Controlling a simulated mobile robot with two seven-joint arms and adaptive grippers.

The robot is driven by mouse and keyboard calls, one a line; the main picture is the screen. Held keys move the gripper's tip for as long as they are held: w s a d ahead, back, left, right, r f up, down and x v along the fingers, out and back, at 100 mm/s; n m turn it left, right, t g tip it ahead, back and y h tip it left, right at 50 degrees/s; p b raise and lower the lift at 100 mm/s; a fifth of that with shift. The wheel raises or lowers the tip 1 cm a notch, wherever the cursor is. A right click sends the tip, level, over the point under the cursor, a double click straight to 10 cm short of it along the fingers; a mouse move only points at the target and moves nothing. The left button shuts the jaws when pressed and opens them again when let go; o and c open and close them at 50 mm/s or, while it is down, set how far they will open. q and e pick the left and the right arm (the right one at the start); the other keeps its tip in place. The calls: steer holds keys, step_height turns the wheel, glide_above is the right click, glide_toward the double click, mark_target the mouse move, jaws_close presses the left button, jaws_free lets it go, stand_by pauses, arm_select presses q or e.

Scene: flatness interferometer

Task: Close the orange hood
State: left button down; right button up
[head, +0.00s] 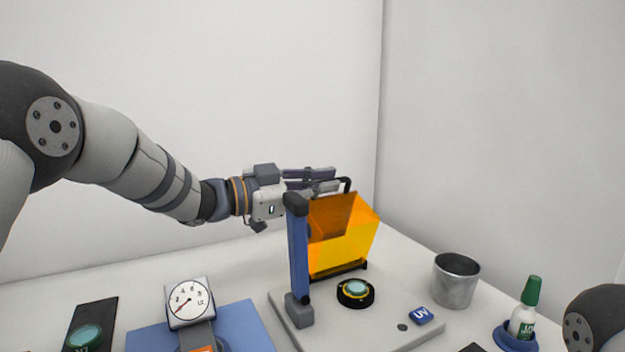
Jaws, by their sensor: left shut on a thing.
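The translucent orange hood (345,240) is tilted up above a pale base plate (395,290), beside a blue upright post (298,250). A small round disc in a dark ring (355,291) sits uncovered on the plate below it. My left gripper (330,180) reaches in from the left at the hood's upper edge. It is shut on the hood's black handle (348,183); the post's top partly covers the wrist area. My right gripper is out of view; only a piece of my right arm shows at the lower right.
A blue UV button (422,315) is on the plate's right side. A metal cup (456,280) and a green-capped bottle (525,310) stand to the right. A dial gauge (189,302) on a blue base (245,325) and a black strip (95,318) are at left. White walls stand behind.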

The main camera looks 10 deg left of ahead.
arm_select(q)
steer(key=shift+r, duration=0.2)
steer(key=c, duration=1.7)
jaws_free()
steer(key=shift+f, duration=0.1)
steer(key=shift+s, duration=0.1)
steer(key=v, duration=1.2)
